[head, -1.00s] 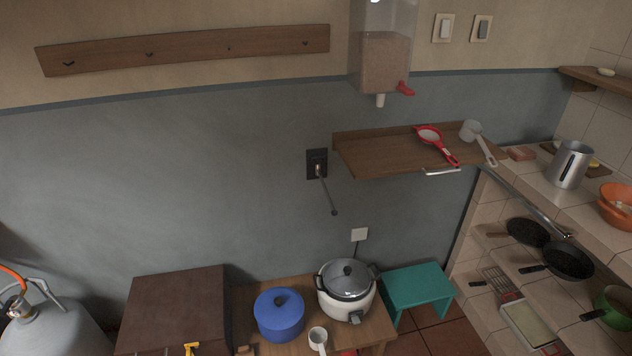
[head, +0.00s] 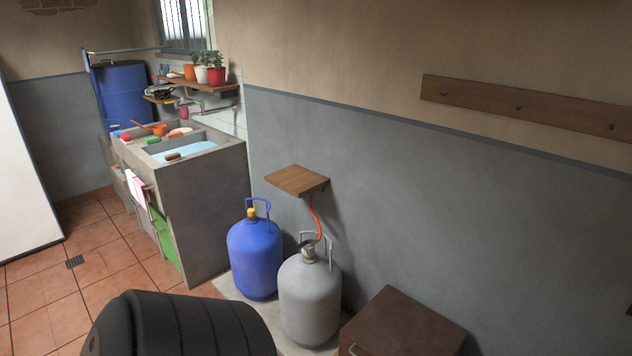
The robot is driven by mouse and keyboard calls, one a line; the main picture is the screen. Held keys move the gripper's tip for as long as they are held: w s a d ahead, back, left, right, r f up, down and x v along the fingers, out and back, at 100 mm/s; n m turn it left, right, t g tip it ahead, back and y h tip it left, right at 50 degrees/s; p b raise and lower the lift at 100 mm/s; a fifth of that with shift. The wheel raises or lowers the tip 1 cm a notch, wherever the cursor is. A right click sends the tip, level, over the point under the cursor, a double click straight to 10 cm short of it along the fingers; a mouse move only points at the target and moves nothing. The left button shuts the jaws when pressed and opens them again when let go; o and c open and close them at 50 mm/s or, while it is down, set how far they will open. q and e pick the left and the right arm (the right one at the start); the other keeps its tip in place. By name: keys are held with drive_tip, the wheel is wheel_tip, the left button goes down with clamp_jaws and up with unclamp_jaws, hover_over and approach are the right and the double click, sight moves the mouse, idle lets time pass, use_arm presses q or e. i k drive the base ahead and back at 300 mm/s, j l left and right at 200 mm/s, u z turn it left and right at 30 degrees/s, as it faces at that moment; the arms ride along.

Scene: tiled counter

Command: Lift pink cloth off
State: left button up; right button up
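A pale pink cloth (head: 137,187) hangs down the front of the concrete sink unit (head: 205,215) on the left. Its upper end is near the top edge of the unit. A green cloth-like piece (head: 165,240) hangs beside it, lower and to the right. The pink cloth is small in view, and I cannot tell what it hangs from. Neither of my grippers is in view, and nothing touches the cloth.
A blue gas cylinder (head: 254,255) and a grey one (head: 310,300) stand right of the sink unit. A brown box (head: 405,325) is at the bottom right. Tiled floor (head: 100,255) is open before the sink. A black ribbed shape, unidentified, covers the bottom left.

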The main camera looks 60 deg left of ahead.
sight(142, 194)
drive_tip(key=u, duration=3)
drive_tip(key=i+z, duration=0.1)
drive_tip(key=i, duration=0.4)
drive_tip(key=i+j+z, duration=0.1)
drive_tip(key=i, duration=0.45)
drive_tip(key=i+j+z, duration=0.1)
drive_tip(key=i, duration=0.4)
drive_tip(key=i+j+z, duration=0.15)
drive_tip(key=i+j, duration=0.15)
drive_tip(key=i, duration=0.2)
drive_tip(key=i+j+z, duration=0.1)
drive_tip(key=i+j, duration=0.15)
drive_tip(key=i, duration=0.25)
drive_tip(key=i+j+z, duration=0.1)
drive_tip(key=i+j, duration=0.2)
drive_tip(key=i, duration=0.15)
